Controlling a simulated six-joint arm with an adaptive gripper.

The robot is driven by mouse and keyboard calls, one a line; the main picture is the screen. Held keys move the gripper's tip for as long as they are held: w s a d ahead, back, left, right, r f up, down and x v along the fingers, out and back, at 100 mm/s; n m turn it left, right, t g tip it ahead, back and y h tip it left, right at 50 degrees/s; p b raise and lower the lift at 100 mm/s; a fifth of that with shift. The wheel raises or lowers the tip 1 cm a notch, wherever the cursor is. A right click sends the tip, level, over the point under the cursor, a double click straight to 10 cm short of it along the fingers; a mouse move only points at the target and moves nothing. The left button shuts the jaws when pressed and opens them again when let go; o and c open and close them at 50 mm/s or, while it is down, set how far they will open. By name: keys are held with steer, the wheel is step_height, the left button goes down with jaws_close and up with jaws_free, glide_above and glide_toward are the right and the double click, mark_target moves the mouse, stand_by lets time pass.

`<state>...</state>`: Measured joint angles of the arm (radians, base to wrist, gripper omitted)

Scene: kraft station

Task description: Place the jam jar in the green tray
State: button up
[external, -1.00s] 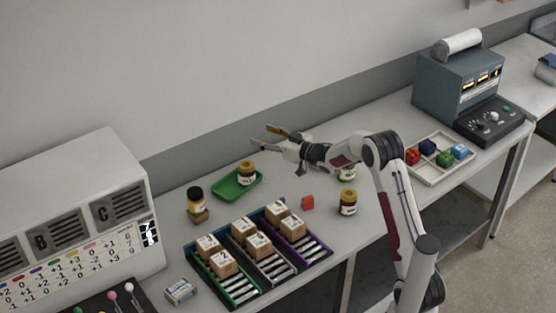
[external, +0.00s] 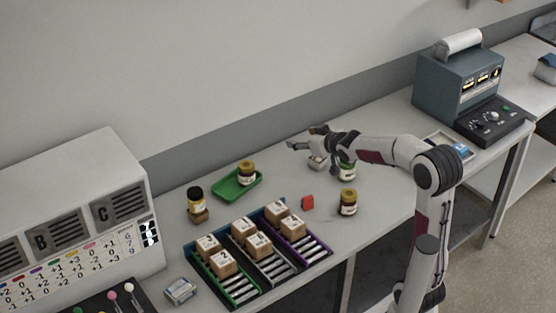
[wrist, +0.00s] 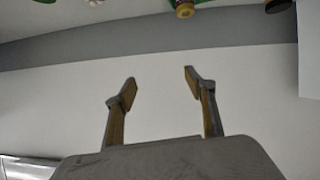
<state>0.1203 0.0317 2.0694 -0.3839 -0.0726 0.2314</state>
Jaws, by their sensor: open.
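The green tray (external: 222,190) lies on the bench left of my gripper, with a yellow-lidded jar (external: 246,171) standing in it. A dark red jar with a yellowish lid (external: 348,203) stands on the bench at the right. A green-labelled jar (external: 347,173) stands behind it, its top partly covered by my arm. I cannot read the labels to tell which is jam. My gripper (external: 305,137) is open and empty, raised above the back of the bench, apart from the jars. Its two spread fingers (wrist: 160,80) show in the wrist view against the wall.
A rack of numbered blocks (external: 262,262) fills the front middle. A red piece (external: 308,202) lies between rack and jars. A small pale item (external: 317,163) lies below my gripper. The cabinet (external: 75,215) stands left.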

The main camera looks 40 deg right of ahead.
steer(key=s+a+f+g, duration=0.2)
steer(key=s, duration=1)
steer(key=s+a+f+g, duration=0.2)
steer(key=s+f, duration=0.1)
steer(key=s, duration=0.9)
steer(key=s+a+f+g+y, duration=0.1)
steer(key=s+a+f+g, duration=0.1)
steer(key=s, duration=1.1)
steer(key=shift+a+f+m+g, duration=0.25)
steer(key=shift+f+m+g, duration=0.05)
steer(key=shift+f+g, duration=0.2)
